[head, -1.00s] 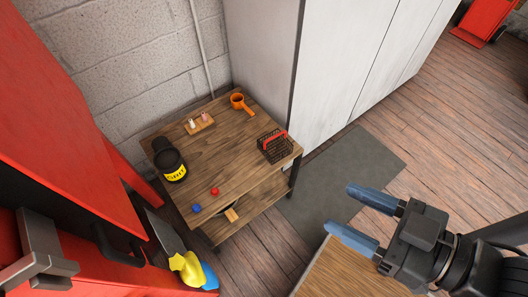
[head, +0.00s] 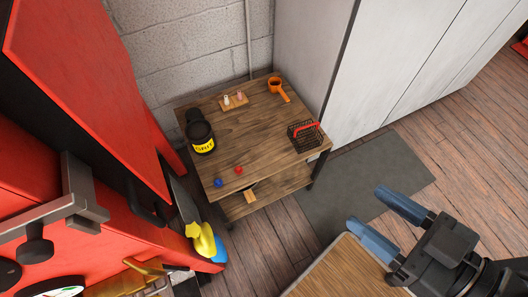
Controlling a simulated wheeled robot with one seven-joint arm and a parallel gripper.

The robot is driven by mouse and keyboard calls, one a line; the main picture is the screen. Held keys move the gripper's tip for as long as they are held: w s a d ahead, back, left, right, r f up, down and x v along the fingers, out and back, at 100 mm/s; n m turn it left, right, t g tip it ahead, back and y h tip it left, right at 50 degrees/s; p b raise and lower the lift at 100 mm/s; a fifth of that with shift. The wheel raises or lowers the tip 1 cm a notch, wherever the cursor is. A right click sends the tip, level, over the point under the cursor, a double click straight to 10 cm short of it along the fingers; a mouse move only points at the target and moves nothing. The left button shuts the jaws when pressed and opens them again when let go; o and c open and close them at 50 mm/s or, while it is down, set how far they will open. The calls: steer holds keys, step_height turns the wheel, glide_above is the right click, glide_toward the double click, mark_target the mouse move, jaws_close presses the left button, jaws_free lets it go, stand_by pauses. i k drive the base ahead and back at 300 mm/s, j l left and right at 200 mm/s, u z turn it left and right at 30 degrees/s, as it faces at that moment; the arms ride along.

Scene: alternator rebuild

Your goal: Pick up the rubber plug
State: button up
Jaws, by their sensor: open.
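Small pieces lie on a low wooden table (head: 262,138): a red one (head: 238,170) and a blue one (head: 218,183) near its front edge, and a white one (head: 226,99) and a pinkish one (head: 239,95) upright on a small wooden block (head: 234,105) at the back. They are too small for me to tell which, if any, is the rubber plug. My gripper (head: 366,207) is open, with blue fingers apart and nothing between them. It is at the lower right, well away from the table.
The table also bears a black container with a yellow label (head: 202,146), an orange cup with a handle (head: 275,84) and a black wire basket (head: 301,139). A grey cabinet (head: 395,60) stands to the right, red equipment (head: 85,95) to the left. A mat (head: 375,180) covers open floor.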

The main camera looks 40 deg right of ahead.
mark_target(239, 170)
steer(key=i+u, duration=0.25)
steer(key=u, duration=0.15)
steer(key=i+u, duration=0.25)
steer(key=u, duration=0.15)
steer(key=i+l+u, duration=0.1)
steer(key=u, duration=0.3)
steer(key=i, duration=0.1)
